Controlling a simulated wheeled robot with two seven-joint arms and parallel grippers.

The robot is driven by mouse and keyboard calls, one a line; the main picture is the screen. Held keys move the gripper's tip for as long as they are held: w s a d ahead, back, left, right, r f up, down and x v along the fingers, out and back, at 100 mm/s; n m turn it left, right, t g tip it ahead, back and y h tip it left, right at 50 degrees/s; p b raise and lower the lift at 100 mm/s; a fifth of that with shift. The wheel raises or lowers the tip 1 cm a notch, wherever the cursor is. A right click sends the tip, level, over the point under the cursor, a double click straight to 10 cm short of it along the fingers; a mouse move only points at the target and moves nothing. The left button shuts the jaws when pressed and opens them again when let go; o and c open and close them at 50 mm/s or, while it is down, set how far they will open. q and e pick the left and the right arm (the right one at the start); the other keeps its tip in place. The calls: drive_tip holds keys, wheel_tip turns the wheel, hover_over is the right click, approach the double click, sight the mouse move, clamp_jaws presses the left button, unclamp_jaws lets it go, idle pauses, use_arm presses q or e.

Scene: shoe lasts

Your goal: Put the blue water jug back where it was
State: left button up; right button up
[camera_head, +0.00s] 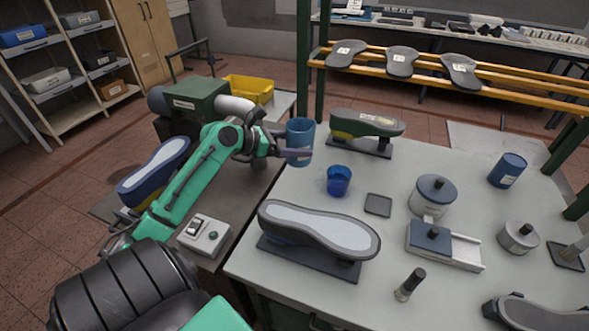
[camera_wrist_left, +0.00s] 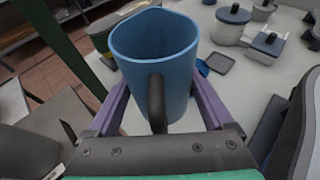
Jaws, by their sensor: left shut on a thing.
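The blue water jug (camera_head: 300,135) is at the far left part of the grey table, upright in my left gripper (camera_head: 297,153). In the left wrist view the jug (camera_wrist_left: 155,55) is between the two purple fingers of the left gripper (camera_wrist_left: 160,112), with its dark handle (camera_wrist_left: 156,103) toward the wrist. The left gripper is shut on the jug. Whether the jug's base touches the table is hard to tell. My right gripper is not in view.
A small blue cup (camera_head: 338,181) stands close in front of the jug. A green shoe last (camera_head: 366,124) on a dark base is behind to the right. A grey-soled last (camera_head: 318,232) lies nearer. A small dark square tray (camera_head: 378,205) is right of the cup.

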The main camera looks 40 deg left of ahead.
use_arm(q)
wheel_tip(320, 180, down, 10)
drive_tip(key=shift+a+f, duration=0.15)
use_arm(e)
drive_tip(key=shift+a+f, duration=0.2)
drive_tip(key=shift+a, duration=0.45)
use_arm(q)
drive_tip(key=shift+s+f, duration=0.1)
drive_tip(key=o, duration=1.3)
drive_tip(key=shift+o, duration=0.2)
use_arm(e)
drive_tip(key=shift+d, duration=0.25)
use_arm(q)
drive_tip(key=shift+s+a, duration=0.1)
drive_tip(key=shift+s, duration=0.1)
drive_tip(key=v, duration=1.1)
drive_tip(key=shift+s+r+b, duration=0.15)
drive_tip(key=shift+r+b, duration=0.25)
drive_tip(key=shift+b, duration=0.05)
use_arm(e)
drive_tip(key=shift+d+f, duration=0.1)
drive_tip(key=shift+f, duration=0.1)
use_arm(q)
drive_tip(key=shift+a, duration=0.1)
